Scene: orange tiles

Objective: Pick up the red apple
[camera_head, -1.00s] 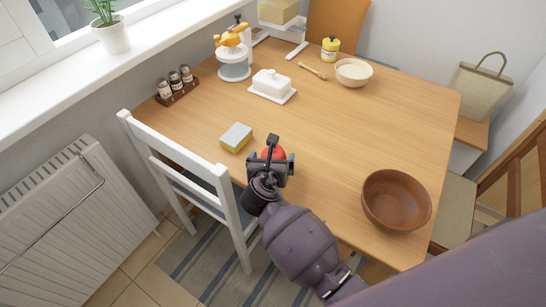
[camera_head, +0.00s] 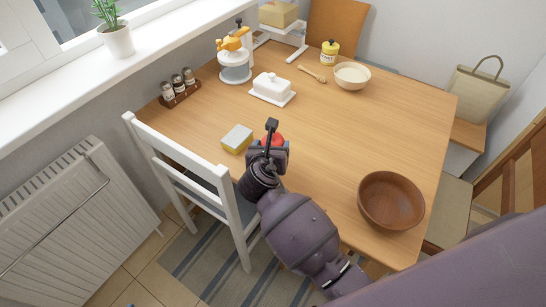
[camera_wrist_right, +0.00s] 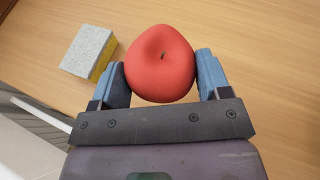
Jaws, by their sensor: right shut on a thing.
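The red apple (camera_wrist_right: 160,62) sits between the two blue fingers of my right gripper (camera_wrist_right: 162,82) in the right wrist view. The fingers press on it from both sides. In the head view the apple (camera_head: 273,139) shows only in part, because my right gripper (camera_head: 268,150) covers much of it. The apple is at the table's near edge, beside the sponge; I cannot tell whether it touches the tabletop. My left gripper is not in view.
A yellow and grey sponge (camera_head: 237,138) lies just left of the apple. A brown bowl (camera_head: 391,201) stands at the right on the wooden table (camera_head: 345,135). A white chair (camera_head: 183,160) stands close at the near left edge. The table's middle is clear.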

